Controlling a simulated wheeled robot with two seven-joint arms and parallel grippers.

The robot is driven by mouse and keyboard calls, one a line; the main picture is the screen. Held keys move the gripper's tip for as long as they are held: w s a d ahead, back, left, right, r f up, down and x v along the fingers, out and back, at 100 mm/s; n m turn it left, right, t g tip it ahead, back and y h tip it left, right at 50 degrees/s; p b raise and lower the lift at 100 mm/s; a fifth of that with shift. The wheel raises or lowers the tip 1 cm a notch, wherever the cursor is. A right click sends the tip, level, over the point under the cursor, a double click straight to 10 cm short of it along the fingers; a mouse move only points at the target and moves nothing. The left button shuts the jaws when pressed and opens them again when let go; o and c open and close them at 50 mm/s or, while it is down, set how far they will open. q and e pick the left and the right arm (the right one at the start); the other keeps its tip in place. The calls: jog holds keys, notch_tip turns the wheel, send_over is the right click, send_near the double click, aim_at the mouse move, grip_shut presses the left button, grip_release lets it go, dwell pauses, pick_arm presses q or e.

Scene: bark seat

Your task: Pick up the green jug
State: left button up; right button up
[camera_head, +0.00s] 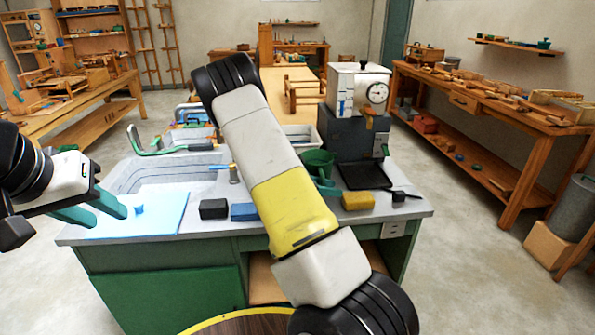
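A green jug-like vessel (318,160) stands on the grey counter, just left of the coffee machine. My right arm's pale and yellow link crosses in front of the counter and comes close to its left side in the picture.
A coffee machine (357,125) stands at the counter's back right. A light blue mat (150,222), black block (213,209), blue block (243,212) and yellow sponge (358,201) lie along the front. Workbenches line both sides.

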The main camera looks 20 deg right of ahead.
grip_shut()
dwell(1.4)
